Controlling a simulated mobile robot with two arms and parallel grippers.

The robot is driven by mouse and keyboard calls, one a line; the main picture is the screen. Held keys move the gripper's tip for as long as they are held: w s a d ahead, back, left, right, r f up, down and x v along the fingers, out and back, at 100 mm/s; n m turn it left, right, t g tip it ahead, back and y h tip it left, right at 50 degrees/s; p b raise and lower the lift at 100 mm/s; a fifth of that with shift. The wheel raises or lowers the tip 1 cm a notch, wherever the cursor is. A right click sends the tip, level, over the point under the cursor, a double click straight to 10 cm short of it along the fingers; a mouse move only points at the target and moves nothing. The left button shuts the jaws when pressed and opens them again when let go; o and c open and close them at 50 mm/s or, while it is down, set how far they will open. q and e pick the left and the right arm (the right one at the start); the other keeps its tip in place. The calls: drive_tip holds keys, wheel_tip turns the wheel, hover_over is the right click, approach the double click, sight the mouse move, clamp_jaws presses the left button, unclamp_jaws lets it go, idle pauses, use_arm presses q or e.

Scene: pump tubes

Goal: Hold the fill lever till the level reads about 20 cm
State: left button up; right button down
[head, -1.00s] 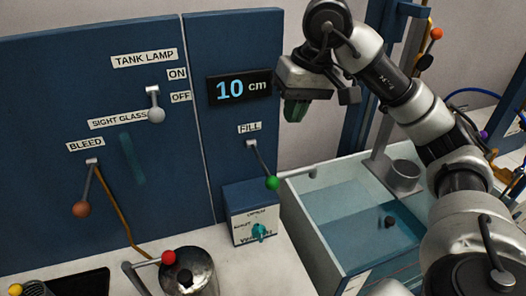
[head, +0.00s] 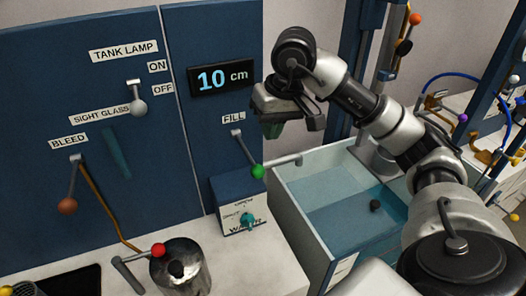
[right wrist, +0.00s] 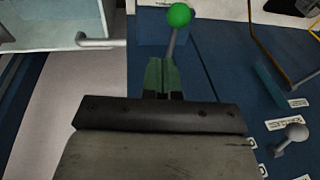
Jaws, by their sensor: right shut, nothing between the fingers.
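The fill lever is a grey rod with a green knob (head: 258,171) under the FILL label (head: 234,119) on the blue panel, and it hangs down and to the right. The level display (head: 222,78) reads 10 cm. My right gripper (head: 270,130) is shut and empty, above and slightly right of the knob, apart from it. In the right wrist view the green fingers (right wrist: 163,75) are together, with the green knob (right wrist: 179,15) beyond their tips. The glass tank (head: 330,200) holds shallow blue water. My left gripper is not in view.
The tank lamp switch (head: 138,107), the bleed lever with its brown knob (head: 67,207) and the sight glass (head: 117,152) are on the panel to the left. A red-knobbed lever (head: 158,250) and a metal pot (head: 180,270) stand on the counter below.

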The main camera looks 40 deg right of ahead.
sight(247, 152)
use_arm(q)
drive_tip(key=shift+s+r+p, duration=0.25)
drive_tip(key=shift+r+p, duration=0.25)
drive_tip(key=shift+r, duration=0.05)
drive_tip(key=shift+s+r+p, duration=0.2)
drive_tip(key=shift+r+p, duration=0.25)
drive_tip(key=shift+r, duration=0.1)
use_arm(e)
drive_tip(key=shift+s+a+f, duration=0.1)
drive_tip(key=shift+a+f, duration=0.3)
drive_tip(key=shift+f, duration=0.5)
drive_tip(key=shift+s+a+f, duration=0.1)
drive_tip(key=shift+a+f, duration=0.25)
drive_tip(key=shift+f, duration=0.55)
drive_tip(key=shift+a+f, duration=0.4)
drive_tip(key=shift+f, duration=0.5)
